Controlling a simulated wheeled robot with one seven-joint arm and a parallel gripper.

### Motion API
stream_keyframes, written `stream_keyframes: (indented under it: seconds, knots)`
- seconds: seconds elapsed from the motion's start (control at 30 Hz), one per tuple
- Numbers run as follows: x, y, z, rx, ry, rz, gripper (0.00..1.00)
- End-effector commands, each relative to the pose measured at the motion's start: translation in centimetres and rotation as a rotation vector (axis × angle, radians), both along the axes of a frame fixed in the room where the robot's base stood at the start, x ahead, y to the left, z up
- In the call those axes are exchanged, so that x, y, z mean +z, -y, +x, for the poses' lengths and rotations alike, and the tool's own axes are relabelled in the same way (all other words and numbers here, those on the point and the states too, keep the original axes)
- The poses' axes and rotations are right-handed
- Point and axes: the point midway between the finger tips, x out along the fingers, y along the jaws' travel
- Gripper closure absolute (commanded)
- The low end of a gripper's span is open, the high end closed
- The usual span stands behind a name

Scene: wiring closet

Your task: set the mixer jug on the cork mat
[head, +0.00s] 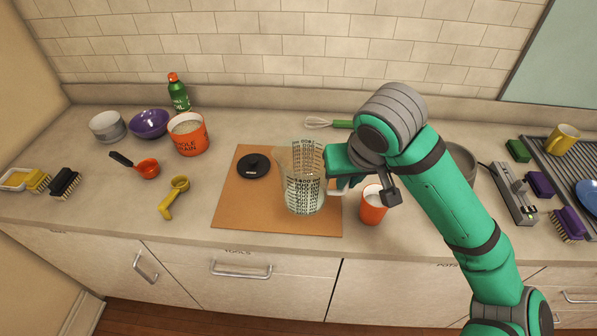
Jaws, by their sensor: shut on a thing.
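The mixer jug (304,186) is a clear measuring jug with dark printed markings. It looks upright, over the right part of the cork mat (238,212). I cannot tell whether its base touches the mat. My gripper (345,182) is at the jug's right side, shut on the jug near its handle; the fingertips are partly hidden by my arm. A round black lid (254,166) with a knob lies on the left part of the mat.
An orange cup (373,206) stands close to the jug's right, beside the mat. A whisk (325,123) lies behind. The counter's front edge is just below the mat.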

Motion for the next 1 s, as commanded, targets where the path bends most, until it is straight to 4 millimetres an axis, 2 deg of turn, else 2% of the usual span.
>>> stream_keyframes:
  seconds: [0.43, 0.6, 0.7, 1.0]
  knots:
    - [-4.1, -0.5, 8.8, -0.002, -0.006, 0.004, 1.00]
    - [-7.0, -0.8, 11.0, 0.000, -0.004, 0.007, 1.00]
    - [-8.2, -0.9, 12.0, 0.001, -0.005, 0.004, 1.00]
    - [-9.6, -0.8, 13.3, 0.001, -0.002, 0.003, 1.00]
